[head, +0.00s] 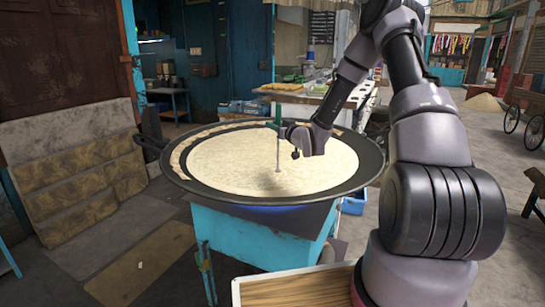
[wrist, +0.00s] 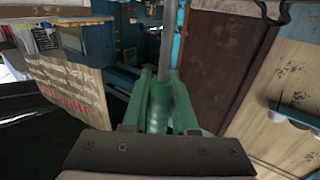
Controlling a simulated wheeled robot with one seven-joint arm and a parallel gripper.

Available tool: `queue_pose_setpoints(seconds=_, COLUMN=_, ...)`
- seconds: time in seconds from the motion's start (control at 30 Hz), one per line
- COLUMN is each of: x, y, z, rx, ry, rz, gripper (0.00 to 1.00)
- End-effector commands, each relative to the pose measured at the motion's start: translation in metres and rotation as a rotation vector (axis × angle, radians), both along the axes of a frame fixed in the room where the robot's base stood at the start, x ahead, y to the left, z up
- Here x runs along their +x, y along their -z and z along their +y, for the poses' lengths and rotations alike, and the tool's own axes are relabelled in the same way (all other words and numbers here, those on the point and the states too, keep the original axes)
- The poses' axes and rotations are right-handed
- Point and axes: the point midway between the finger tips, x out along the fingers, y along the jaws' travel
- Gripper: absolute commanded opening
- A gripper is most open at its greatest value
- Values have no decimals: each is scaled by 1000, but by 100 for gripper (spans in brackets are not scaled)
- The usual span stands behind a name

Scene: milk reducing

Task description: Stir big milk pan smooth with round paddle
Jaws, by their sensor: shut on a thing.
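The big milk pan (head: 185,195) is wide, dark and shallow, with cream-coloured milk (head: 230,165) filling most of it. A paler, crusted band lines part of its left and far rim. In the wrist view the green fingers (wrist: 160,95) close around the paddle's shaft (wrist: 170,40).
The pan rests on a teal stand (head: 265,235) with a blue flame glow beneath. A wooden-topped surface (head: 295,290) is at the near edge. A table with trays (head: 300,97) stands behind. Stone slabs (head: 75,180) lean at the left; open floor lies right.

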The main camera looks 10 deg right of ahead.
Motion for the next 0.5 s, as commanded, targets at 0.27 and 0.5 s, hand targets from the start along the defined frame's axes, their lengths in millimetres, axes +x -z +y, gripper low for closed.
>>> queue_pose_setpoints(seconds=0.27, x=6, y=0, z=9, rx=0, ry=0, rz=0, gripper=0)
queue_pose_setpoints(seconds=0.5, x=6, y=0, z=9, rx=0, ry=0, rz=-1, gripper=0)
